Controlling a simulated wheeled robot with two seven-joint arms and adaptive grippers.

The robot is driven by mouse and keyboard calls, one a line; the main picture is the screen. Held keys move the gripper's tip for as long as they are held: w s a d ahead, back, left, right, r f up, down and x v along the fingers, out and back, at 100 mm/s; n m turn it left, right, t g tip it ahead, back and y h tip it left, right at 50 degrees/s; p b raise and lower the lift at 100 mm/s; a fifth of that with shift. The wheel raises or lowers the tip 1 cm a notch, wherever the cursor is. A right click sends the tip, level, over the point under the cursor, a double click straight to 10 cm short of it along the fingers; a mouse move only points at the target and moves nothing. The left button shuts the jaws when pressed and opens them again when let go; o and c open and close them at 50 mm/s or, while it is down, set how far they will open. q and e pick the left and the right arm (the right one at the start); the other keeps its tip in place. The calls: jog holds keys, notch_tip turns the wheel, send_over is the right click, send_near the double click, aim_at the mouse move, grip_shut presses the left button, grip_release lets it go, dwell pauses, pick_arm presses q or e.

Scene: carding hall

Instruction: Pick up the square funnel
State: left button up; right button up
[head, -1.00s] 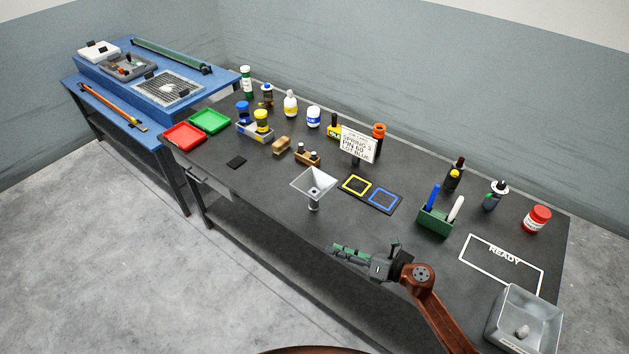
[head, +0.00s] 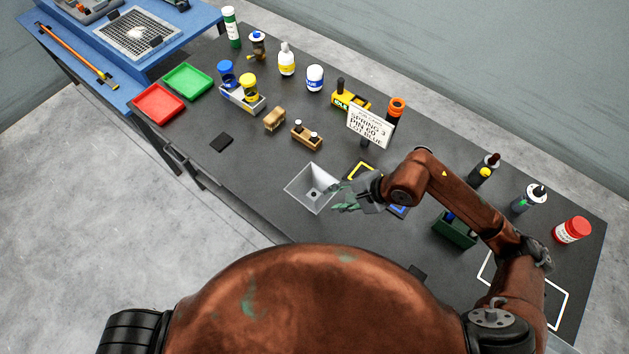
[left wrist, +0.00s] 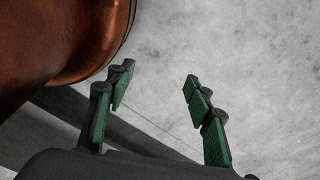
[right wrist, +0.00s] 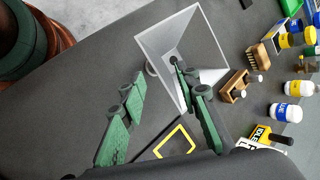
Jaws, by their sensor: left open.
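The square funnel (head: 312,188) is a grey, translucent, square-mouthed funnel on the dark bench, mouth up in the head view. It also shows in the right wrist view (right wrist: 209,57). My right gripper (head: 345,195) is at the funnel's right side, close to its rim. In the right wrist view my right gripper (right wrist: 157,72) is open. One finger overlaps the funnel's mouth and the other lies outside its near wall; contact cannot be told. My left gripper (left wrist: 157,76) is open and empty above the concrete floor. It is not visible in the head view.
A sign (head: 369,127) stands behind the yellow and blue marked squares, which my right arm partly covers. A brown block with pegs (head: 307,136) and a brush (head: 275,119) are behind the funnel. A green holder (head: 455,229) is to the right.

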aim_at(324, 201)
jog(key=p+x, duration=0.1)
jog(key=x, duration=0.2)
jog(key=shift+a+f, duration=0.15)
jog(key=shift+f, duration=0.2)
jog(key=shift+p+x, duration=0.35)
jog(key=shift+x, duration=1.35)
jog(key=c, duration=0.6)
grip_shut()
pick_arm(q)
jog(key=shift+s+a+r, duration=0.15)
jog(key=shift+s+r, duration=0.7)
jog(key=shift+s, duration=0.1)
pick_arm(e)
jog(key=shift+d, duration=0.2)
pick_arm(q)
jog(key=shift+w, duration=0.3)
pick_arm(e)
jog(key=shift+f, duration=0.2)
